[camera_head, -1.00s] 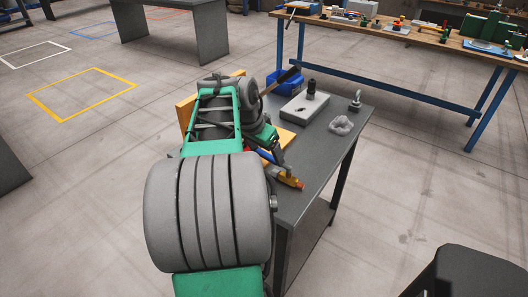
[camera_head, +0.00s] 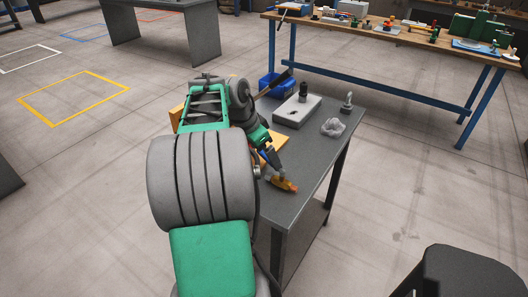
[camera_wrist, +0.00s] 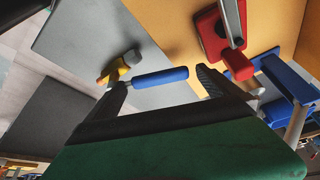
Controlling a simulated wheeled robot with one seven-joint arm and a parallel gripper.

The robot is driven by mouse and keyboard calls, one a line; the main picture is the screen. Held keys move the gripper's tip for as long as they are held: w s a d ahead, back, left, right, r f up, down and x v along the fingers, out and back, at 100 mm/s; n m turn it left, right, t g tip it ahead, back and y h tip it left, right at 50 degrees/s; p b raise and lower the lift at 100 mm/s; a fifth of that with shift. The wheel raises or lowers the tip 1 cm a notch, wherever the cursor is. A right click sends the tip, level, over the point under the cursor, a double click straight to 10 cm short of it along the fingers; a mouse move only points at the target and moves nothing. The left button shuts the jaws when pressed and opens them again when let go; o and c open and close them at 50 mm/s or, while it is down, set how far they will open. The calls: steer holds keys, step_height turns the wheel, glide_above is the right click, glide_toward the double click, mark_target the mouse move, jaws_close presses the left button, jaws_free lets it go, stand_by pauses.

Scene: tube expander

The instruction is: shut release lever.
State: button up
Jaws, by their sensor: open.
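In the wrist view my gripper (camera_wrist: 162,82) is open, its two dark fingers spread apart. A blue handle (camera_wrist: 160,76) shows across the gap between the fingertips; I cannot tell whether they touch it. A red clamp-like part (camera_wrist: 208,35) with a metal bar sits on an orange-tan board (camera_wrist: 272,22) above the right finger. I cannot tell for sure which part is the release lever. In the head view my arm hides most of the fixture; the blue handle (camera_head: 270,157) shows beside my gripper.
A yellow-and-grey tool (camera_wrist: 120,67) lies on the grey table; it also shows in the head view (camera_head: 282,183). Behind stand a grey block (camera_head: 297,110), a crumpled grey piece (camera_head: 333,127) and a blue bin (camera_head: 272,86). A blue bracket (camera_wrist: 288,78) is right of the gripper.

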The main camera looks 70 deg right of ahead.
steer(key=p+v, duration=0.1)
steer(key=v, duration=0.6)
steer(key=shift+r, duration=0.4)
steer(key=shift+w, duration=0.1)
steer(key=shift+c, duration=0.3)
